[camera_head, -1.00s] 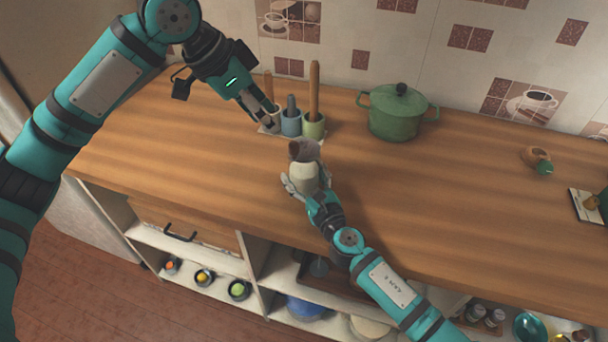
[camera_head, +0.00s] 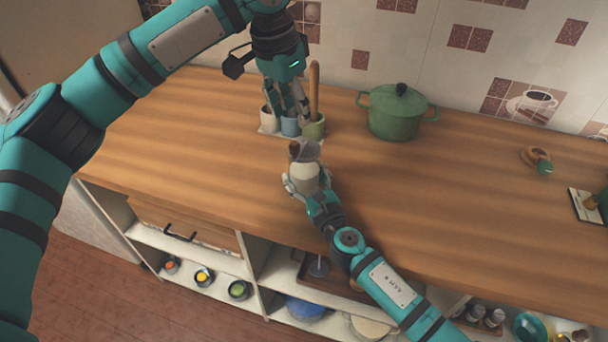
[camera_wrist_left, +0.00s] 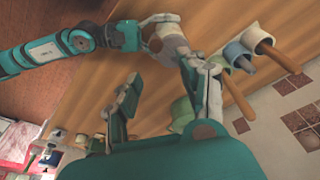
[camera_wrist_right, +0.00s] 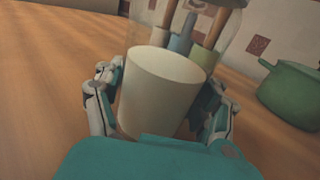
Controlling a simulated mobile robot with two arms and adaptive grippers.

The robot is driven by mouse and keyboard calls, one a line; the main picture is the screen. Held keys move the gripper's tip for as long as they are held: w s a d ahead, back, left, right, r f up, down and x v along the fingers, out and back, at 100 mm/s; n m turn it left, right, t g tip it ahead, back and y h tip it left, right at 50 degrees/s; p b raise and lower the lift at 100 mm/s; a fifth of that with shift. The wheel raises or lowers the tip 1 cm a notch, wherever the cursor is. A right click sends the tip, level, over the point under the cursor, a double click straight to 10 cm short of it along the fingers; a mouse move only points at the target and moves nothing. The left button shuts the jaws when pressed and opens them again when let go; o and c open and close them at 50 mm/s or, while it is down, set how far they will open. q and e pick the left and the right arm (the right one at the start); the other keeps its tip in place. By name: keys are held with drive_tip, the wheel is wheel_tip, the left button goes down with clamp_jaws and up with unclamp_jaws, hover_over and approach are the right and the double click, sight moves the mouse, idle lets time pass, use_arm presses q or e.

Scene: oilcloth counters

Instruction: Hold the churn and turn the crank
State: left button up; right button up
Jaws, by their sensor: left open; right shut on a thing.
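The churn (camera_head: 305,178) is a small glass jar with cream contents, a grey lid and a brown part at the lid's left, which may be its crank. It stands on the wooden counter, roughly upright. My right gripper (camera_head: 303,190) is shut around its body. My left gripper (camera_head: 288,108) is open and empty, pointing down beyond the churn, in front of the crocks. In the left wrist view the churn (camera_wrist_left: 168,42) lies beyond its fingertips.
Several small crocks with wooden handles, including a green one (camera_head: 314,128), stand close behind the left gripper. A green lidded pot (camera_head: 392,118) stands right of them. The counter (camera_head: 200,135) is clear left of the churn. Tiled wall closes the back.

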sight(291, 143)
use_arm(q)
wheel_tip(291, 143, down, 8)
drive_tip(key=shift+f, duration=0.2)
idle(0.4)
drive_tip(key=c, duration=0.8)
drive_tip(key=shift+o, duration=0.2)
drive_tip(key=shift+w+a, duration=0.1)
